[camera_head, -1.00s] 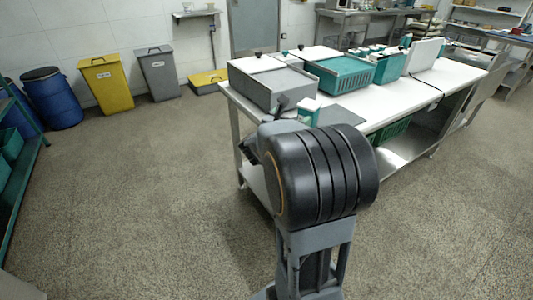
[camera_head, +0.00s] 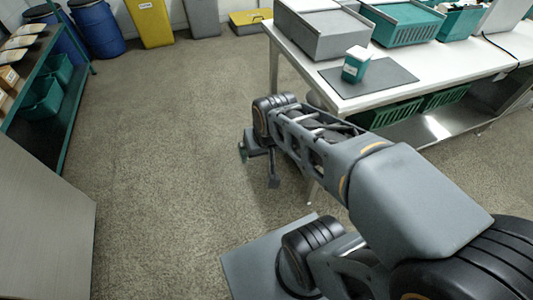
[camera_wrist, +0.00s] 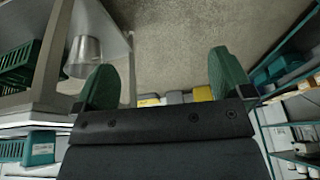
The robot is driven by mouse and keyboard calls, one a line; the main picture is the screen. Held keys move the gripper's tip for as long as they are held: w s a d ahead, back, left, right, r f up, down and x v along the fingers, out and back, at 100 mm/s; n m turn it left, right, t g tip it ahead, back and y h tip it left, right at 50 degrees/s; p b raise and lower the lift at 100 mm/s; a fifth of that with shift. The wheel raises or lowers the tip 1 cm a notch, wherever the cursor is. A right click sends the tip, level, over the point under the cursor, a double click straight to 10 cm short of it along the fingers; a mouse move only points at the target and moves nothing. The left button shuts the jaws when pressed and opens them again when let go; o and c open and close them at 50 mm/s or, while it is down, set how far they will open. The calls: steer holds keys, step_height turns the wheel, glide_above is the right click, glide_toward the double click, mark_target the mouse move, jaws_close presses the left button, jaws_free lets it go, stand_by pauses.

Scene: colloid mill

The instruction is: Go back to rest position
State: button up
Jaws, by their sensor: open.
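My gripper (camera_head: 258,168) hangs over the bare floor in the head view, left of the white worktable (camera_head: 440,70). My arm reaches out from the lower right and bends down at its wrist. In the wrist view the two green fingers of my gripper (camera_wrist: 166,80) stand wide apart. Only floor and distant bins show between them, so it is empty. It touches nothing that I can see.
On the worktable are a grey box (camera_head: 322,30), a green crate (camera_head: 405,22) and a small green container (camera_head: 355,64) on a dark mat (camera_head: 385,80). A green shelf rack (camera_head: 75,110) stands left. Blue drums (camera_head: 98,28) and a yellow bin (camera_head: 150,20) stand behind. The floor between is clear.

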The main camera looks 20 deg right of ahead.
steer(key=shift+s+d+f+n+g, duration=0.15)
steer(key=shift+s+n+g, duration=0.25)
steer(key=shift+s+n, duration=0.4)
